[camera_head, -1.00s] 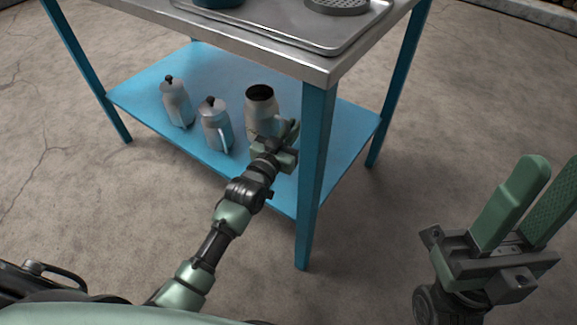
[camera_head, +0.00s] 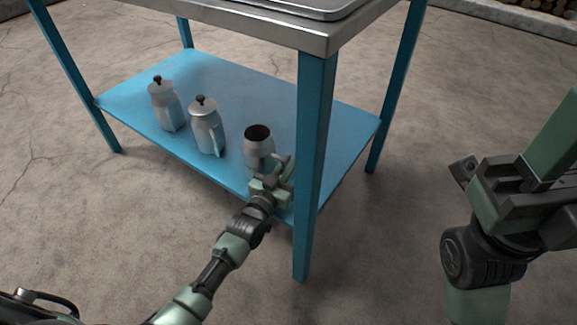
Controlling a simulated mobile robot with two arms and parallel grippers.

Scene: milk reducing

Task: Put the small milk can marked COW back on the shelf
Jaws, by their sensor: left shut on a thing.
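A small grey metal can (camera_head: 258,151) with a dark open mouth is upright at the front of the blue lower shelf (camera_head: 237,92), beside its near right leg. No COW marking is readable on it. My left gripper (camera_head: 273,177) is shut on the can's near right side. The can's base is partly hidden by the gripper, so I cannot tell whether it touches the shelf.
Two lidded grey pots, one at the far left (camera_head: 164,105) and one nearer the can (camera_head: 206,127), stand on the shelf. The metal tabletop (camera_head: 300,35) hangs above. The near blue leg (camera_head: 311,170) is close to my left gripper.

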